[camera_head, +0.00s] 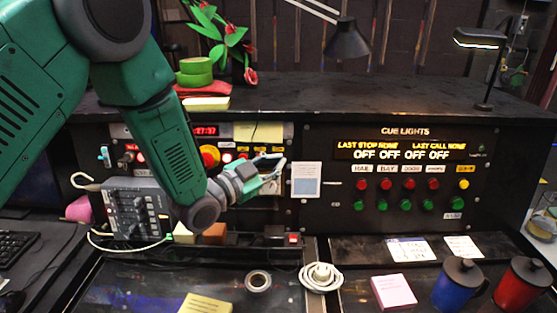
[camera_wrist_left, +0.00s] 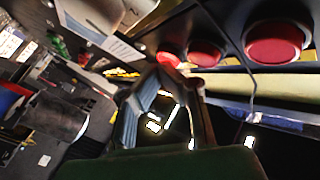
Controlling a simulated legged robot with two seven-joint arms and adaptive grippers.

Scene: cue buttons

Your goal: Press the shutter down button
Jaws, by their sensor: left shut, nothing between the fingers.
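The left control panel (camera_head: 285,142) carries red buttons (camera_head: 227,157) under yellow labels and a larger red knob on a yellow base (camera_head: 209,155). I cannot read which one is the shutter down button. My left gripper (camera_head: 278,168) is shut and empty in front of the right part of this panel, hiding some of its controls. In the left wrist view its fingers (camera_wrist_left: 168,85) point toward a row of red buttons (camera_wrist_left: 275,42). The nearest red button (camera_wrist_left: 168,60) appears just beyond the fingertips; contact cannot be told. My right gripper is not in view.
The cue lights panel (camera_head: 330,220) with red, green and yellow buttons stands to the right. A grey mixer box (camera_head: 138,208) sits below my left arm.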

